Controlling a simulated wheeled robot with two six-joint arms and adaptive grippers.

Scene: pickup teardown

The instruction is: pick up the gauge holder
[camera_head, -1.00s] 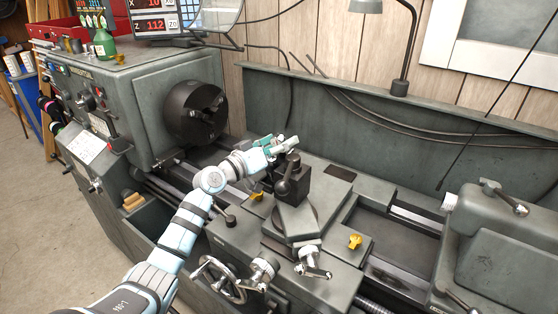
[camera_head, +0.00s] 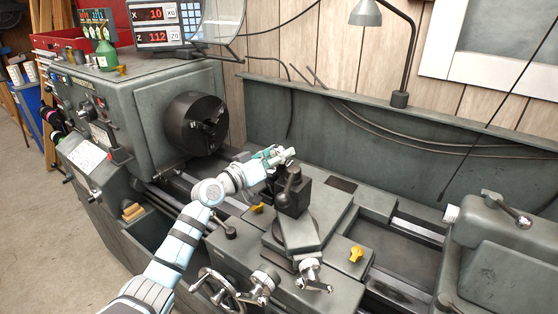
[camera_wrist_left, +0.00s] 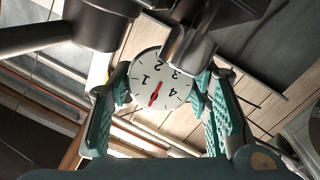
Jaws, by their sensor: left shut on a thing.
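My left gripper (camera_head: 272,158) is beside the dark tool post (camera_head: 293,197) of the lathe, on its far left side, above the bed. In the left wrist view its green fingers (camera_wrist_left: 158,108) stand on either side of the gauge holder, shut on it. The gauge holder's round white dial (camera_wrist_left: 148,80) shows black numbers and a red needle. Dark metal parts in front cover the dial's upper edge. In the head view the holder is small and mostly hidden by the fingers. My right gripper is not in view.
The three-jaw chuck (camera_head: 197,124) is to the left of my gripper. The tool post's lever knob (camera_head: 294,173) stands close by. The tailstock (camera_head: 500,240) is at the right, and a lamp (camera_head: 400,60) stands behind. There is open air above the bed.

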